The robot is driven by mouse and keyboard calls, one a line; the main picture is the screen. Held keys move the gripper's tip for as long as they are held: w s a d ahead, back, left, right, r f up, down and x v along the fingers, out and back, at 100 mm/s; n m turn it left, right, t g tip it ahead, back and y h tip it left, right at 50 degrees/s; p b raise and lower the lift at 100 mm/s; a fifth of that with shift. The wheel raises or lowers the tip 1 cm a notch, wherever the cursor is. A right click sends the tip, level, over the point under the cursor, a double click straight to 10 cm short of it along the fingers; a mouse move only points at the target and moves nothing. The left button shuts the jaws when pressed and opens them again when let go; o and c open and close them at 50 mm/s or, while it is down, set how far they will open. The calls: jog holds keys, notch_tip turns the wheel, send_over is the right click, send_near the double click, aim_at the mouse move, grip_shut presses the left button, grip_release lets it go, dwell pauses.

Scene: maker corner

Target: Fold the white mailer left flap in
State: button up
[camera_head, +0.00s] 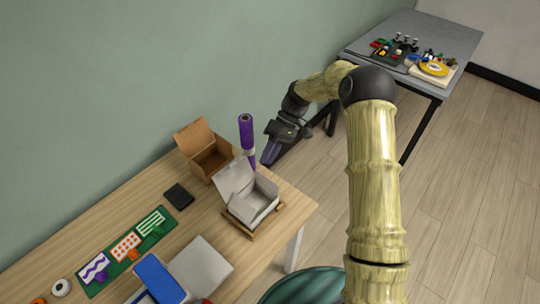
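The white mailer (264,187) stands open near the right end of the wooden table. A wide white panel (234,179) rises at its back left. A smaller white panel (241,209) shows at its front left; how far it is folded is hard to tell. The mailer sits in a shallow brown tray (252,235). My gripper (268,156), with purple fingers, hangs beyond the mailer, up and to the right of it in the picture, and looks apart from it. The gap between the fingers cannot be made out.
An open brown box (196,137) is behind left. A black block (179,196), green board (118,266), grey box (201,267) and blue item (160,279) occupy the left. A grey table (420,32) stands far right.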

jog(key=shift+r, duration=0.1)
jog(key=shift+d+r, duration=0.1)
jog(key=c, duration=0.5)
jog(key=shift+s+d+r, duration=0.15)
grip_shut()
jog(key=s+d+r+m+t+h, duration=0.35)
jog(key=s+d, duration=0.25)
jog(key=s, duration=0.2)
jog(key=s+d+r+m+t+h, duration=0.25)
jog(key=s+d+t, duration=0.2)
jog(key=s, duration=0.35)
jog(key=s+a+f+n+t+h, duration=0.1)
jog(key=a+f+n+t+h, duration=0.1)
jog(key=a+n, duration=1)
jog(key=s+a+f+n+t+h, duration=0.1)
jog(key=a+f+n+t+h, duration=0.2)
jog(key=a+n, duration=0.9)
notch_tip(320, 180, down, 2)
jog(key=a, duration=0.3)
jog(key=shift+s+f+t+h+b, duration=0.2)
jog(key=shift+t+h+b, duration=0.1)
jog(key=shift+t, duration=0.1)
